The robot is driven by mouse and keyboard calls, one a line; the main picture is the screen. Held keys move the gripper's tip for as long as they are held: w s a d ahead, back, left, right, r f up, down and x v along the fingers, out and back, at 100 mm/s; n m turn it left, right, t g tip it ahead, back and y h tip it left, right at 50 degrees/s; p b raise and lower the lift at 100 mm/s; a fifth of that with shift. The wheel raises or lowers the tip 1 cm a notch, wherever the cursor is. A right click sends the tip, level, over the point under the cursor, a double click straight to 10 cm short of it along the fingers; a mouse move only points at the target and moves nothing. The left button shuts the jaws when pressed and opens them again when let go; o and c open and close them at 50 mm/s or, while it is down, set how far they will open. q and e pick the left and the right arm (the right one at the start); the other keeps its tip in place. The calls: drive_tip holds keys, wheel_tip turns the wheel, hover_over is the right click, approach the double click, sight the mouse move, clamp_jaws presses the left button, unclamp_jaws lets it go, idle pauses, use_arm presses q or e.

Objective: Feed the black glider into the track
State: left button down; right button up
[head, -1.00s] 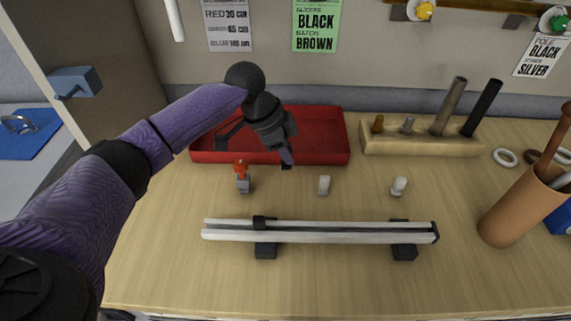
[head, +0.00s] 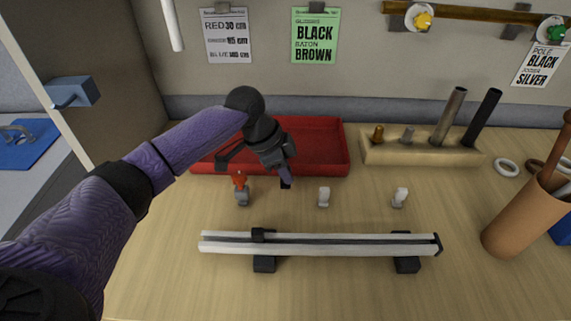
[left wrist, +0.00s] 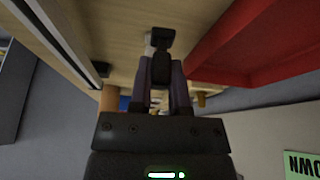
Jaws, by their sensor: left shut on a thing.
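My left gripper (head: 286,178) is shut on the small black glider (head: 286,185) and holds it in front of the red tray, behind the track. In the left wrist view the black glider (left wrist: 160,40) sits between the fingertips (left wrist: 160,65). The track (head: 330,246) is two pale rails with a dark slot, lying left to right on black feet. The glider is apart from the track. My right gripper is not in view.
A red-and-grey glider (head: 241,190) and two white gliders (head: 324,197) (head: 400,197) stand behind the track. The red tray (head: 335,170), a wooden peg block (head: 420,152) and a brown cup (head: 520,220) stand around. The green card (head: 315,38) reads black and brown. The table front is clear.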

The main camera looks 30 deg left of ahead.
sight(282, 182)
use_arm(q)
drive_tip(key=shift+f+b, duration=1.35)
drive_tip(key=shift+f, duration=1.7)
drive_tip(key=c, duration=0.5)
unclamp_jaws()
drive_tip(key=shift+r, duration=0.1)
drive_tip(key=shift+r+p, duration=0.5)
drive_tip(key=shift+p, duration=0.25)
drive_tip(key=shift+f, duration=0.1)
